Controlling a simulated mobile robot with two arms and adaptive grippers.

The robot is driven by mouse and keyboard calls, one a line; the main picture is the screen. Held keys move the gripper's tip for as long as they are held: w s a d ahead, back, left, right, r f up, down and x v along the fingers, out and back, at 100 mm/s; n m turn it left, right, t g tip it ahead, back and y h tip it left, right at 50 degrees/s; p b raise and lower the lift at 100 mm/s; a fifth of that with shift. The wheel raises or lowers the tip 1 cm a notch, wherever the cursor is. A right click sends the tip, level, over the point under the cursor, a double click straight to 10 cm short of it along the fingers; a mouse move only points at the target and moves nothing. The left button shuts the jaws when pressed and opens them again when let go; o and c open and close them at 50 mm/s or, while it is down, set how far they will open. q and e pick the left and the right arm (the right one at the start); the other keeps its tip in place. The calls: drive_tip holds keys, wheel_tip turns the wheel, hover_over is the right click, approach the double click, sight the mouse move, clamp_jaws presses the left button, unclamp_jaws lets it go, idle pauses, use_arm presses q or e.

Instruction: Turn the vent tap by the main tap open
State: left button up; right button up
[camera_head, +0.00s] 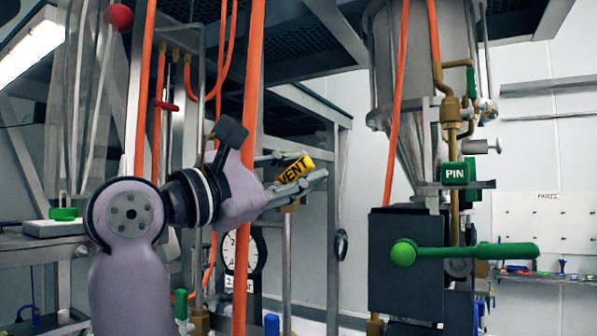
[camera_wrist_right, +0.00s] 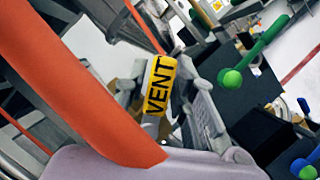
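The vent tap's yellow handle, marked VENT (camera_head: 294,171), is near the middle of the head view, tilted up to the right. Below it is a small brass-coloured part (camera_head: 290,206). My right gripper (camera_head: 309,170) has one finger above the handle and one below. In the right wrist view the VENT handle (camera_wrist_right: 160,86) stands between the fingers, with a gap visible on the right finger's side. The gripper looks open around it; contact cannot be made out. I cannot tell which tap is the main tap. My left gripper is not in view.
An orange hose (camera_head: 241,280) runs vertically in front of my right wrist, very close to it. A long green lever (camera_head: 475,252) sits on a dark box (camera_head: 400,290) to the right. A green PIN block (camera_head: 454,173) is above it. A metal hopper (camera_head: 405,60) hangs behind.

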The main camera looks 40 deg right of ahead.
sight(298, 162)
drive_tip(key=shift+o, duration=1.2)
wheel_tip(298, 162, up, 9)
drive_tip(key=shift+s+r, duration=0.1)
drive_tip(key=shift+r, duration=0.45)
drive_tip(key=shift+c, duration=0.3)
